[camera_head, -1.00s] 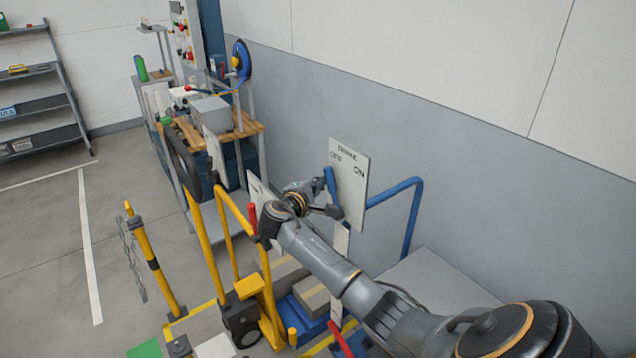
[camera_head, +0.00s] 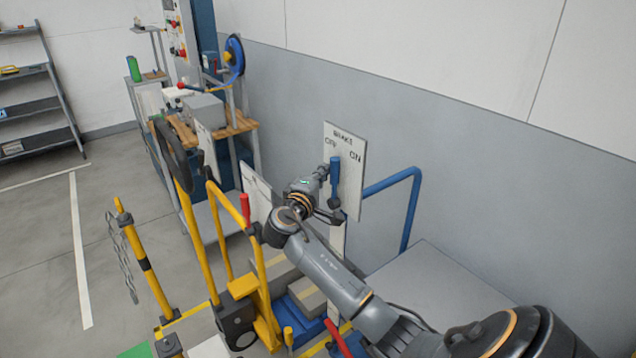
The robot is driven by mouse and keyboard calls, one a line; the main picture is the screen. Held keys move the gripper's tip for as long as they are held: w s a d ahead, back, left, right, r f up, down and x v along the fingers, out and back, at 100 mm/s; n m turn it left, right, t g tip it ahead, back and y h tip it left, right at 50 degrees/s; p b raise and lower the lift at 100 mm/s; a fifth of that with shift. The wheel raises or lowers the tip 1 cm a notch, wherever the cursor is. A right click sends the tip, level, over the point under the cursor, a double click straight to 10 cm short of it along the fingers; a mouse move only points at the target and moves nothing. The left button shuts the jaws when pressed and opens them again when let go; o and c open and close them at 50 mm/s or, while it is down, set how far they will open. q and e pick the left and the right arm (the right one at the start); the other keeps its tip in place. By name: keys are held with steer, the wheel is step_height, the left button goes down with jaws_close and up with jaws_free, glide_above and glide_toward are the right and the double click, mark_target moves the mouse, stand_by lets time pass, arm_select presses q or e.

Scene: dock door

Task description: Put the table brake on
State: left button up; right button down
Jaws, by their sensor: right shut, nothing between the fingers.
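The brake lever has a blue handle (camera_head: 335,178). It stands about upright in front of a white plate (camera_head: 353,150) marked BRAKE, with OFF on the left and ON on the right. The handle top is between the two marks. My right gripper (camera_head: 323,172) is shut and empty, just left of the handle. It looks to be against the handle, but contact is hard to tell. The lever's dark lower end (camera_head: 333,204) is partly crowded by my wrist. My left gripper is not in view.
A blue rail (camera_head: 413,205) and a grey table top (camera_head: 440,290) are to the right. Yellow hand-truck frames (camera_head: 205,250) stand to the left of my arm. A wooden-topped bench (camera_head: 240,124) is behind. Open floor lies at the far left.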

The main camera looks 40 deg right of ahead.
mark_target(338, 172)
steer(key=s+m+b, duration=0.1)
steer(key=b, duration=0.2)
steer(key=s+m+h+b, duration=0.1)
steer(key=b, duration=0.1)
steer(key=s+m+h+b, duration=0.1)
steer(key=m+b, duration=0.1)
steer(key=b, duration=0.1)
steer(key=shift+s+a+f+b, duration=0.2)
steer(key=shift+s+f+b, duration=0.1)
steer(key=shift+f, duration=0.05)
steer(key=shift+s+r+m+b, duration=0.15)
steer(key=shift+m+b, duration=0.15)
steer(key=shift+b, duration=0.05)
